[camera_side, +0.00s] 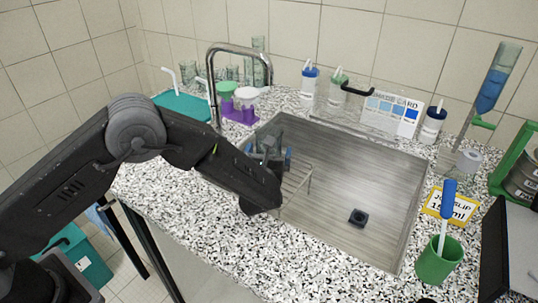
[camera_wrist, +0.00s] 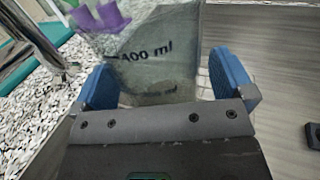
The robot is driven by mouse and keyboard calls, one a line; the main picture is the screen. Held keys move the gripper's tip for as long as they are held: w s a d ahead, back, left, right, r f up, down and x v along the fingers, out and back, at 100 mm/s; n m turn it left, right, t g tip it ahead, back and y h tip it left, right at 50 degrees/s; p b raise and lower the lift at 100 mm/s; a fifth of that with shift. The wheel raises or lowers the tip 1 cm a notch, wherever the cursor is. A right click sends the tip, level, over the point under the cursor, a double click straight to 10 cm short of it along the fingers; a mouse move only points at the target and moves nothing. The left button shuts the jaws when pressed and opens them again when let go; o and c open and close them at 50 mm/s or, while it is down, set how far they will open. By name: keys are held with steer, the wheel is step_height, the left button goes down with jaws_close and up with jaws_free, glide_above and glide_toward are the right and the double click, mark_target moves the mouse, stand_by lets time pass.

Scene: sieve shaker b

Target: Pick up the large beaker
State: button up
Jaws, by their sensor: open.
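A clear glass beaker (camera_wrist: 155,62) with dark "400 ml" print stands between my blue fingers in the wrist view. My gripper (camera_wrist: 166,74) is open, with one finger on each side of the glass. A gap shows at the right finger; the left finger looks close to the glass, and I cannot tell whether it touches. In the side view my gripper (camera_side: 268,156) is over the left part of the sink, partly hidden by my own arm. The beaker is hard to make out there. Its base is hidden in the wrist view.
The steel sink (camera_side: 345,185) has a wire rack (camera_side: 296,190) at its left and a dark drain (camera_side: 358,217). A tall faucet (camera_side: 212,85) rises behind the gripper. Purple-green items (camera_side: 237,103) stand nearby. A green cup (camera_side: 438,262) with a brush stands at the right front.

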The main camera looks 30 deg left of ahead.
steer(key=shift+w, duration=0.1)
steer(key=c, duration=1.2)
steer(key=shift+r, duration=0.3)
steer(key=shift+r, duration=0.8)
steer(key=shift+s+a+r, duration=0.6)
steer(key=shift+a+r, duration=0.85)
steer(key=shift+a, duration=0.4)
steer(key=shift+s+a+r, duration=0.55)
steer(key=shift+a+r, duration=0.95)
steer(key=shift+a, duration=0.3)
steer(key=shift+s+a+r, duration=0.6)
steer(key=shift+a+r, duration=0.85)
steer(key=shift+a, duration=0.4)
